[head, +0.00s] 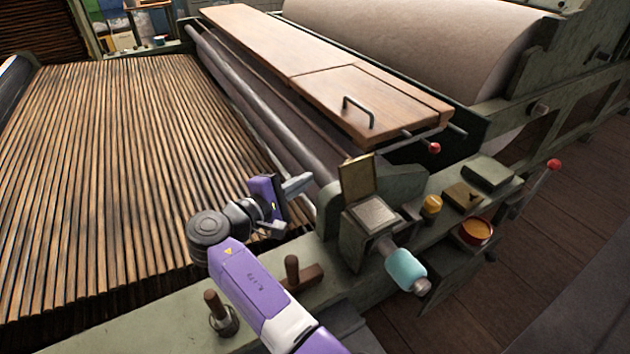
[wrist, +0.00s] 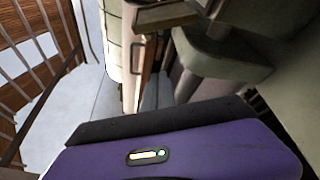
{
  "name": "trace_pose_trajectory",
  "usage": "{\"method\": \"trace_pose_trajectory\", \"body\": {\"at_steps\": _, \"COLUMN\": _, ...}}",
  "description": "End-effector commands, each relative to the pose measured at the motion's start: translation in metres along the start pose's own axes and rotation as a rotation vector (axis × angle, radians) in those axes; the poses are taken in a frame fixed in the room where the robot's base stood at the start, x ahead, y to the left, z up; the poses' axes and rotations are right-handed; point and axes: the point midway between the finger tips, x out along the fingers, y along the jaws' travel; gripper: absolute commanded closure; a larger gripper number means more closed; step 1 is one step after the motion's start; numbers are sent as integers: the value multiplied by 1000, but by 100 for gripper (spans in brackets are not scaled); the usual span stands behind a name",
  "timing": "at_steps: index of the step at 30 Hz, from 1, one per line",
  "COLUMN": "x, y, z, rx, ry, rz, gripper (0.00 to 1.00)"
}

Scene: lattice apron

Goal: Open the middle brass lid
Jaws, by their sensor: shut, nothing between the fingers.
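A brass lid (head: 357,175) stands upright, open, at the back edge of a green metal box (head: 352,240) on the machine's side rail in the head view. A pale square face (head: 372,211) shows in the box top below it. A flat brass-coloured plate (head: 463,196) lies farther right on the rail. I cannot tell for sure which piece is the middle lid. My gripper (head: 304,182) is shut and empty, left of the upright lid and apart from it, pointing right.
A teal-handled knob (head: 405,268) sticks out in front of the box. Wooden pegs (head: 292,268) stand near my arm. The slatted apron (head: 120,170) spreads left.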

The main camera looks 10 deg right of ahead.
Motion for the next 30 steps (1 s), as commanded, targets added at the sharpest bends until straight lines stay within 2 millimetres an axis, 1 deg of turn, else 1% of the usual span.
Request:
{"method": "trace_pose_trajectory", "body": {"at_steps": 6, "x": 40, "y": 0, "z": 1, "rx": 0, "ry": -4, "rz": -5, "gripper": 100}}
{"method": "trace_pose_trajectory", "body": {"at_steps": 16, "x": 90, "y": 0, "z": 1, "rx": 2, "ry": -2, "rz": -5, "gripper": 100}}
{"method": "trace_pose_trajectory", "body": {"at_steps": 24, "x": 80, "y": 1, "z": 23, "rx": 2, "ry": 0, "rz": -4, "gripper": 100}}
{"method": "trace_pose_trajectory", "body": {"at_steps": 30, "x": 76, "y": 0, "z": 35, "rx": 1, "ry": 0, "rz": -4, "gripper": 100}}
